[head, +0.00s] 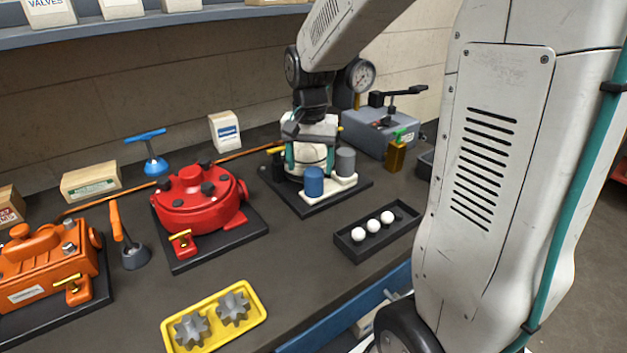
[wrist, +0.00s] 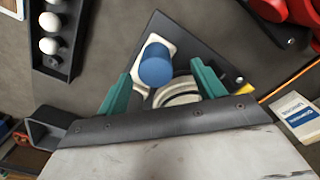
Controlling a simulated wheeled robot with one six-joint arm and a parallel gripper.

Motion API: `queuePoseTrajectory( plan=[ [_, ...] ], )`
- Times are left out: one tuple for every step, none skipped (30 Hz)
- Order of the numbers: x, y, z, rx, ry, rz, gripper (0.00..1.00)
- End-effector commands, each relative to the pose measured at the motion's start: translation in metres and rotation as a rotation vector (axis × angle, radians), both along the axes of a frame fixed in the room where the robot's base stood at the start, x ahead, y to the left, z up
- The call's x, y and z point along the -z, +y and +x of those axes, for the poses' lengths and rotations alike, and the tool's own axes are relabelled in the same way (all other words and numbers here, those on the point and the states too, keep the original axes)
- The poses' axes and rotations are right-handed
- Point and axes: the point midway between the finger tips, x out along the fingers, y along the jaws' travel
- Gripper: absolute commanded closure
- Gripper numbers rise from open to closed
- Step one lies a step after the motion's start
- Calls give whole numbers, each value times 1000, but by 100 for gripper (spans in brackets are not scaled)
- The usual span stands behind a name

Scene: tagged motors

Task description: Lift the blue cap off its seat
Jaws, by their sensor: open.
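The blue cap (head: 314,181) is a short upright cylinder on a white base (head: 318,206) at the front of the white motor unit (head: 310,153). In the wrist view the blue cap (wrist: 156,64) shows ahead of the fingers, beside a white ring (wrist: 178,92). My gripper (head: 310,168) is above and behind the cap, with teal fingers on either side of the white unit. In the wrist view my gripper (wrist: 160,72) is open and empty, its fingers spread wide and apart from the cap. Whether they reach down to cap height I cannot tell.
A grey cylinder (head: 346,161) stands close to the right of the cap. A black tray with white balls (head: 373,226) lies in front. A red motor (head: 197,203) is to the left and a grey-blue box (head: 375,132) is behind right.

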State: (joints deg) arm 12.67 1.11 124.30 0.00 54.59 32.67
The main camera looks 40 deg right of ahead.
Motion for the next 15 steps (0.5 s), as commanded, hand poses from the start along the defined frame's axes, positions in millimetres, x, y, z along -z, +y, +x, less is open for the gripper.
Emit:
queuePoseTrajectory(
  plan=[
    [6, -1, -1, 0, 2, 1, 32],
    [10, -2, -1, 0, 2, 1, 32],
    [15, -4, -1, 0, 4, 1, 32],
    [20, -5, -2, 0, 4, 1, 32],
    [25, -7, -2, -1, 4, 1, 32],
    [31, -9, -2, -1, 4, 1, 32],
    [35, -10, -2, -1, 4, 1, 32],
    [40, -9, -2, -2, 4, 1, 32],
    [44, -9, -2, -2, 3, 1, 32],
    [47, -9, -2, -2, 2, 1, 32],
    [49, -9, -2, -2, 2, 1, 32],
    [52, -9, -2, -2, 2, 1, 32],
    [52, -9, -2, -2, 1, 0, 32],
    [53, -9, -2, -2, 1, 1, 32],
    [53, -9, -2, -2, 0, 0, 32]
  ],
)
